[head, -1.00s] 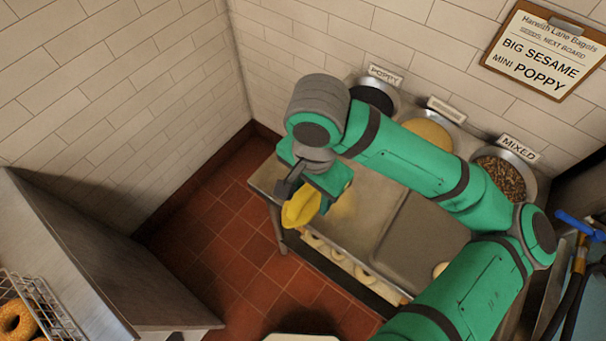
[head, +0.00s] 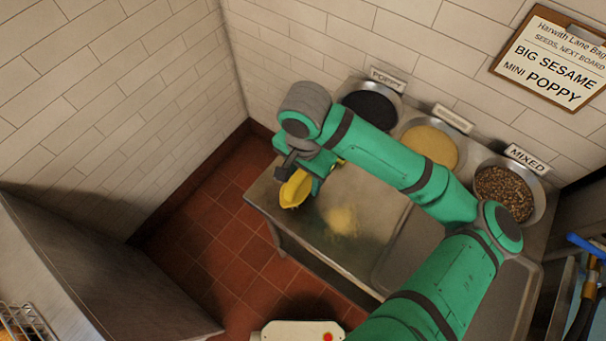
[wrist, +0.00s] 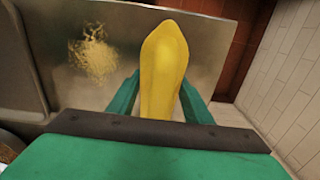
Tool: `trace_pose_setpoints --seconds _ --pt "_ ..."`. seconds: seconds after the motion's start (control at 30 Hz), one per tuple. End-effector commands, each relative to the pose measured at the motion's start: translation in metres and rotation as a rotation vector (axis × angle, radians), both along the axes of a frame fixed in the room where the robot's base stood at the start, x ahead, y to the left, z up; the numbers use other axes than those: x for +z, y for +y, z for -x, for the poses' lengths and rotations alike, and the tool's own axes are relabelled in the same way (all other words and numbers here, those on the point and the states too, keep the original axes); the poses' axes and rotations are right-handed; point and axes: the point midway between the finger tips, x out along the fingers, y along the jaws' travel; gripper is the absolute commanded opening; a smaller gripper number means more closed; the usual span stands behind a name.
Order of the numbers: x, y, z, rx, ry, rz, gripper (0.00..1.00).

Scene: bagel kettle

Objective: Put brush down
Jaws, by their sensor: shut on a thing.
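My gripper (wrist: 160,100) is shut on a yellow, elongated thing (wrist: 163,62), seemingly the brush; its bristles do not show. In the wrist view one green finger lies on each side of it. In the head view the yellow brush (head: 295,189) hangs at the left end of the steel bench (head: 310,228). Whether it touches the bench I cannot tell. My arm hides part of the bench top.
A pale seed heap (head: 342,220) lies on the bench, right of the brush. Bowls of poppy (head: 369,108), pale yellow (head: 428,147) and mixed seeds (head: 504,193) stand along the back. A grey tray (head: 407,255) lies to the right. Bare bench surrounds the heap.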

Motion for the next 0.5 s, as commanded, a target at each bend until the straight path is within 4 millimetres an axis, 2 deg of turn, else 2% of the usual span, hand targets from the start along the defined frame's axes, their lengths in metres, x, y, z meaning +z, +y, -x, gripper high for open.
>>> trace_pose_setpoints --seconds 0.13,0.3,0.5 --pt "-0.011 -0.001 -0.004 -0.003 0.0 0.001 0.25" --pt "-0.034 -0.003 -0.003 -0.007 0.001 0.002 0.25" --pt "-0.042 -0.004 -0.004 -0.01 -0.001 0.0 0.25"
